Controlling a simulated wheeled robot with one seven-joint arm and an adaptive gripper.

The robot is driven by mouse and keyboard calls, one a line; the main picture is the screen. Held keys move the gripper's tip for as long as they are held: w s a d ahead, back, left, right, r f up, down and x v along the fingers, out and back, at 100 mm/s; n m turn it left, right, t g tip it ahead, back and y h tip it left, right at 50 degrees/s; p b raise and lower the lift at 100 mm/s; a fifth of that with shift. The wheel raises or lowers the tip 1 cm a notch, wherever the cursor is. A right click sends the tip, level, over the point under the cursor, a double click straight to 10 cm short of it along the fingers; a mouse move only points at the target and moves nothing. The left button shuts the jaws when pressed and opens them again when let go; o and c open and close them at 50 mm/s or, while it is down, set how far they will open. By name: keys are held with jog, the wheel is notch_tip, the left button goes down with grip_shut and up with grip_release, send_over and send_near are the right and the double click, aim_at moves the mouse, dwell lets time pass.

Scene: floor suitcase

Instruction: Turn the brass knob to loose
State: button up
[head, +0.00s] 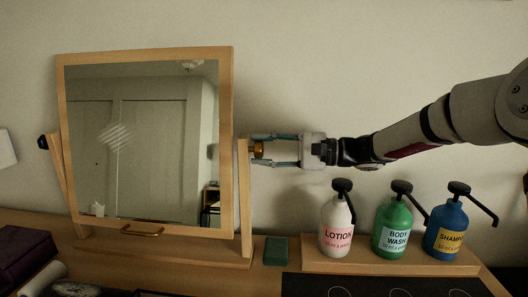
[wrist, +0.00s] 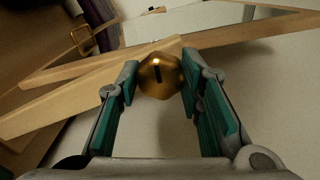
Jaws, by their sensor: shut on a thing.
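The brass knob (head: 258,150) sits on the right post of the wooden mirror stand. In the wrist view the knob (wrist: 160,77) shows face-on, faceted, with a dark slot or mark running near upright, slightly tilted. My gripper (head: 264,150) reaches in from the right, level with the knob. Its green-padded fingertips (wrist: 160,84) are on either side of the knob and shut on it. The framed mirror (head: 140,140) leans slightly in its stand. A dark knob (head: 42,142) shows on the stand's left side. Whether the mirror is clamped tight cannot be seen.
Below my arm, a lotion bottle (head: 337,225), a green body wash bottle (head: 392,228) and a blue shampoo bottle (head: 446,230) stand on a wooden riser (head: 310,256). A dark green block (head: 276,250) lies beside the stand. The wall behind is bare.

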jog(key=shift+n, duration=1.1)
jog(key=o, duration=1.2)
jog(key=shift+c, duration=0.2)
jog(key=shift+d, duration=0.1)
jog(key=d, duration=1.2)
jog(key=shift+s, duration=0.25)
jog(key=shift+a, duration=0.1)
